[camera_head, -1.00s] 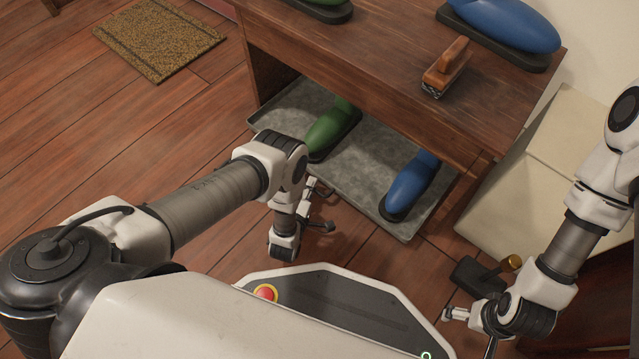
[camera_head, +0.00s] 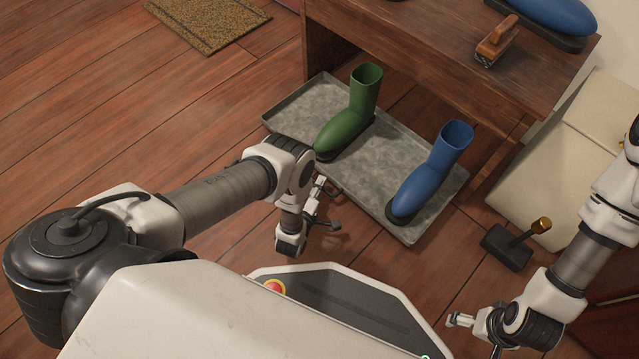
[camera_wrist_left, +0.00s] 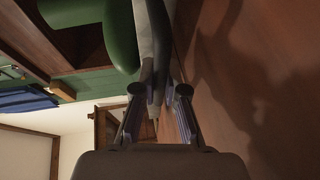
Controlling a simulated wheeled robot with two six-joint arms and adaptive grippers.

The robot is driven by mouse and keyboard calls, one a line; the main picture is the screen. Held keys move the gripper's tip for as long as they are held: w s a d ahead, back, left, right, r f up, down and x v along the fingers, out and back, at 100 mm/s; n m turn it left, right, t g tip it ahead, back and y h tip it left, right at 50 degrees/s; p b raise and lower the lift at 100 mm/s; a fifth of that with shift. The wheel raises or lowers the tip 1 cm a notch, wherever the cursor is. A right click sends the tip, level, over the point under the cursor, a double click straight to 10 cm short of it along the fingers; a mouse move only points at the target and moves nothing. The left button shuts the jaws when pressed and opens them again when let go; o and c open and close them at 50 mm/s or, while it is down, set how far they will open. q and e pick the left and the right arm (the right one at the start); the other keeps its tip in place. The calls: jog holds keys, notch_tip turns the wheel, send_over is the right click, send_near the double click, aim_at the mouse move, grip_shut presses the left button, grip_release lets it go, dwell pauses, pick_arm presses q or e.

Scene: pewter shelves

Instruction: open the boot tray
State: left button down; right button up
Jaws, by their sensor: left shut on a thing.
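The boot tray (camera_head: 300,110) is a grey, shallow metal tray. It is pulled well out from under the wooden bench, low above the floor, and its far right part is still close to the bench's side panel. A green boot (camera_head: 345,125) and a blue boot (camera_head: 432,172) stand on it. My left gripper (camera_head: 330,205) is at the tray's near edge, shut on it. In the left wrist view the fingers (camera_wrist_left: 158,92) are on either side of the tray's edge, with the green boot just above. My right gripper (camera_head: 475,333) is low at the right, away from the tray; its fingers are unclear.
The wooden bench (camera_head: 420,50) carries a brush (camera_head: 497,40) and a blue boot (camera_head: 550,15). A pale box (camera_head: 550,160) and a dark object with a brass-coloured knob (camera_head: 510,245) are at the right. A mat (camera_head: 205,20) lies at the back left. Floor on the left is clear.

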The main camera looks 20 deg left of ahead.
pick_arm(q)
jog(key=shift+s+a, duration=0.2)
jog(key=shift+s, duration=0.1)
jog(key=c, duration=1.2)
grip_release()
